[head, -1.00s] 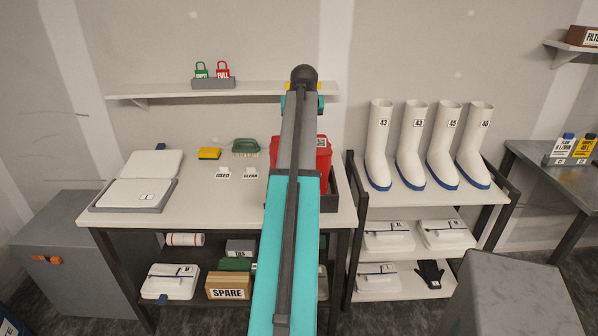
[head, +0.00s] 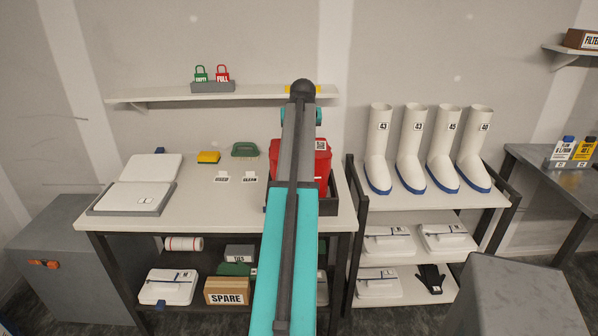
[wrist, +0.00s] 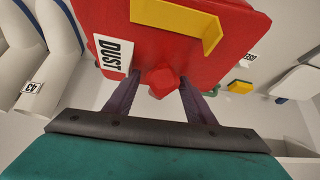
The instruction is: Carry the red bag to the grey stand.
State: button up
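The red bag (head: 316,160) sits in a dark tray at the right end of the white bench, partly hidden by my arm in the head view. In the wrist view the red bag (wrist: 215,60) fills the upper middle, with a DUST label, a yellow strip and a red knob. My gripper (wrist: 161,78) has its two dark fingers on either side of the knob, apart and apparently not clamped. The head view hides the gripper behind my arm. A flat-topped grey block (head: 520,295) at the lower right looks like the grey stand; nothing stands on its visible top.
The bench (head: 215,205) also holds a lidded white case (head: 135,198), a yellow sponge (head: 208,157) and a green brush (head: 245,149). A rack with several white boots (head: 412,150) stands right of it. A grey cabinet (head: 85,235) is at the left.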

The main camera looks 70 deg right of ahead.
jog(key=shift+f, duration=0.15)
grip_shut()
jog(key=shift+r, duration=0.2)
jog(key=shift+d+r+p, duration=0.1)
jog(key=shift+r+p, duration=0.9)
jog(key=shift+r, duration=0.35)
jog(key=shift+p, duration=0.45)
dwell(0.4)
